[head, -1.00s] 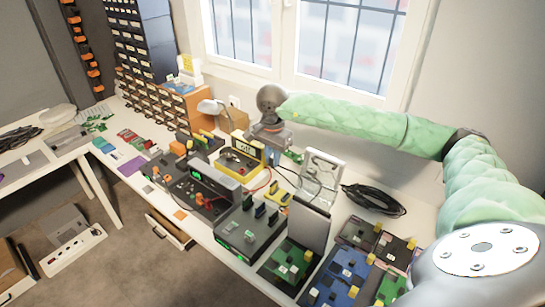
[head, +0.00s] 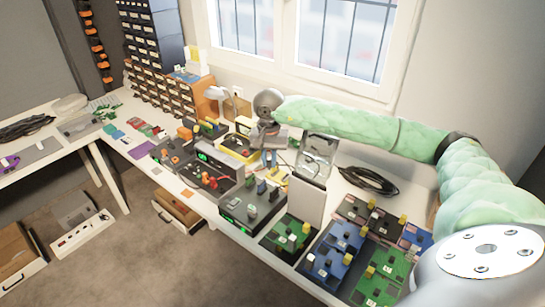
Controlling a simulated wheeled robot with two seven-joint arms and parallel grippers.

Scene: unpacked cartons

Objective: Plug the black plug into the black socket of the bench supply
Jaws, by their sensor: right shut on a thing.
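My right gripper (head: 269,160) points down over the bench, just right of the yellow meter (head: 238,148) and behind the instrument boxes. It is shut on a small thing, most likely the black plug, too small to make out. A grey instrument with green digits (head: 226,163) and red knobs looks like a bench supply. A dark box with a green display (head: 241,218) and several blocks on top stands nearer. I cannot tell which of them has the black socket; no socket can be picked out. My left gripper is not in view.
A pale upright stand (head: 308,203) is close right of the gripper. Green and blue circuit boards (head: 330,262) cover the bench's near right. A coiled black cable (head: 368,181) lies behind them. Drawer cabinets (head: 165,92) stand at the back left, near the window.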

